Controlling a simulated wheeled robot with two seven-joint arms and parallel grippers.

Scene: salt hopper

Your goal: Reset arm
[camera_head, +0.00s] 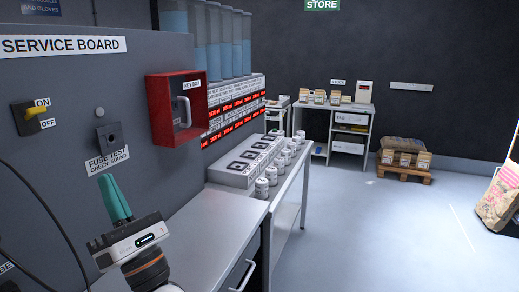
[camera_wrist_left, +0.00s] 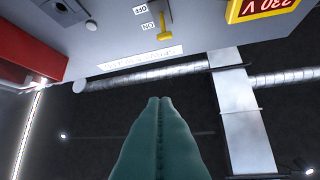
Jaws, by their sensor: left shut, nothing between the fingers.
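My left gripper (camera_head: 109,181) is in the lower left of the head view, in front of the grey service board (camera_head: 60,100) and beside the counter. Its teal fingers point up and are shut with nothing between them. In the left wrist view the shut fingers (camera_wrist_left: 160,105) fill the lower middle, with the ceiling behind them. My right gripper is in neither view.
The board carries a yellow ON/OFF switch (camera_head: 36,112), a fuse test socket (camera_head: 109,138) and a red key box (camera_head: 177,108). Several white jars (camera_head: 262,188) stand along the counter (camera_head: 215,225). Open floor (camera_head: 380,240) lies to the right.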

